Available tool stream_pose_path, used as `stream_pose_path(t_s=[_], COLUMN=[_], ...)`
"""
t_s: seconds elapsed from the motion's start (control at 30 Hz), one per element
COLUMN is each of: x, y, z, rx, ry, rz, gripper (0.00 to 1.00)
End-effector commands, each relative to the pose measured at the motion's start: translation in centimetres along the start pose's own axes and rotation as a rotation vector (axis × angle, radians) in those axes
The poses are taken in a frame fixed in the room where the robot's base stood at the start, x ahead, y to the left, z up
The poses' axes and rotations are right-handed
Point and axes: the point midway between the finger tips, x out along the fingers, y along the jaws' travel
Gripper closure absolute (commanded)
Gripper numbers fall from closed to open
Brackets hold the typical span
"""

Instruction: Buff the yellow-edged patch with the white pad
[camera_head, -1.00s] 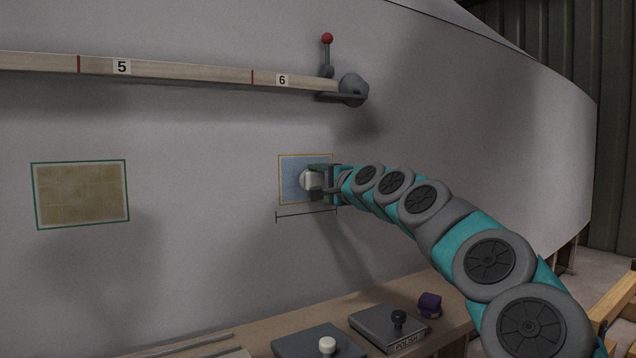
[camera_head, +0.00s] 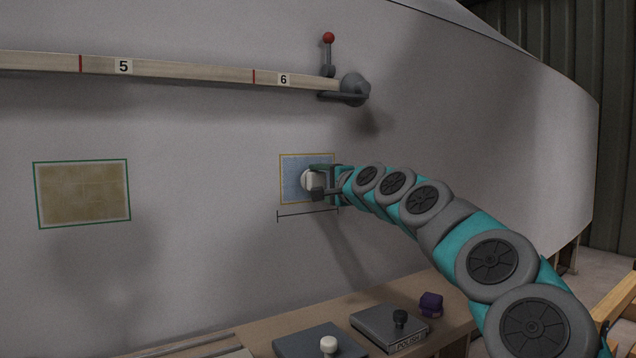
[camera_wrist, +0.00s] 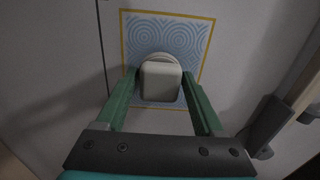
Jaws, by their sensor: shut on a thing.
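The yellow-edged patch (camera_head: 291,167) is on the grey hull wall, right of centre. In the wrist view the patch (camera_wrist: 196,45) is pale blue with a swirl pattern inside its yellow border. My gripper (camera_head: 316,181) is shut on the white pad (camera_head: 307,180), in front of the patch. In the wrist view the white pad (camera_wrist: 160,82) has a blocky grip and a rounder part behind it, against or very near the patch. My gripper (camera_wrist: 160,88) has green fingers on both sides of the grip. The pad hides part of the patch's middle; actual contact cannot be told.
A green-edged tan patch (camera_head: 82,193) is at left. A numbered wooden batten (camera_head: 200,75) runs above, ending at a red-knobbed lever clamp (camera_head: 354,88). Below, a bench holds a black-knobbed "POLISH" block (camera_head: 385,325), a white-knobbed block (camera_head: 310,343) and a purple item (camera_head: 430,303).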

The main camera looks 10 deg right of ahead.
Motion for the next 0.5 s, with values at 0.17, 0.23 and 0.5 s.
stream_pose_path(t_s=[0.17, 0.23, 0.5], x=[-0.1, 0.0, 0.0], y=[1.3, 2.0, 4.2], z=[0.5, 0.8, 1.9], rx=[0.0, 0.0, 0.0], ry=[0.001, 0.0, 0.0], rz=[0.0, 0.0, 0.002], gripper=[0.79, 0.79, 0.79])
